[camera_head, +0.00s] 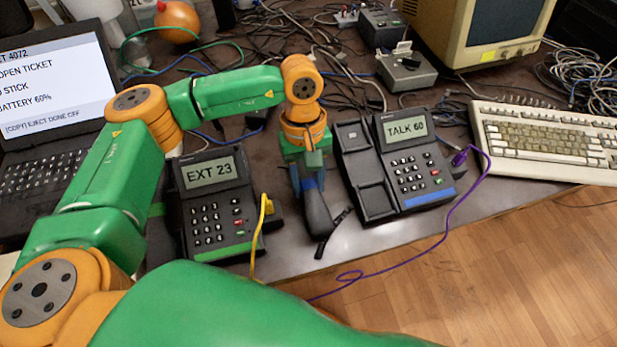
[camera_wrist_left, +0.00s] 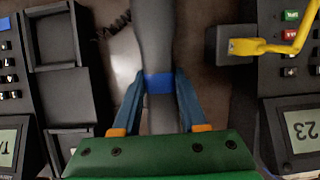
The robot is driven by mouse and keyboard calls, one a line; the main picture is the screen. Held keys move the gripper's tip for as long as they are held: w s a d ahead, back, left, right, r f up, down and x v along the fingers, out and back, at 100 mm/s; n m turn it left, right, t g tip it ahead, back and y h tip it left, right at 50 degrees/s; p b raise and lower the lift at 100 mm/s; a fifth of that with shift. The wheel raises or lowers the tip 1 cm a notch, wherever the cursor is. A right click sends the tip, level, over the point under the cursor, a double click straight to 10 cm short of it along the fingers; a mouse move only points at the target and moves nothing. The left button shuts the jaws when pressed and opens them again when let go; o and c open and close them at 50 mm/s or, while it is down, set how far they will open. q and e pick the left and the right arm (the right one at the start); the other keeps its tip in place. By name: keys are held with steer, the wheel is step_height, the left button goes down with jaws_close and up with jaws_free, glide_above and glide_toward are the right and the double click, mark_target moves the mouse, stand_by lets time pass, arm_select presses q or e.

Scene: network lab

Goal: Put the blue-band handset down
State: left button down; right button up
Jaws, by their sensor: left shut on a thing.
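My left gripper (camera_head: 308,183) is shut on the dark handset (camera_head: 316,215), over the table between two desk phones. In the left wrist view the fingers (camera_wrist_left: 158,95) close around the handset at its blue band (camera_wrist_left: 158,83). Part of the handset is hidden under the gripper. The blue-striped phone (camera_head: 412,170), its screen reading TALK 60, is right of the gripper. Its long cradle (camera_head: 374,203) is empty and also shows in the left wrist view (camera_wrist_left: 70,95). The gap between handset and table is hard to judge. My right gripper is not in view.
A green-striped phone (camera_head: 214,204) reading EXT 23 stands left of the gripper, with a yellow cable (camera_head: 262,235) beside it. A purple cable (camera_head: 470,190) runs from the blue-striped phone. A keyboard (camera_head: 550,140) is at right, a laptop (camera_head: 55,85) at left. Tangled cables lie behind.

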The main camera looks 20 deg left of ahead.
arm_select(q)
steer(key=shift+f, duration=0.1)
steer(key=shift+f+b, duration=0.15)
steer(key=shift+b, duration=0.2)
steer(key=shift+c, duration=2.2)
jaws_free()
steer(key=v, duration=1.2)
steer(key=shift+r, duration=0.25)
steer(key=shift+s, duration=0.1)
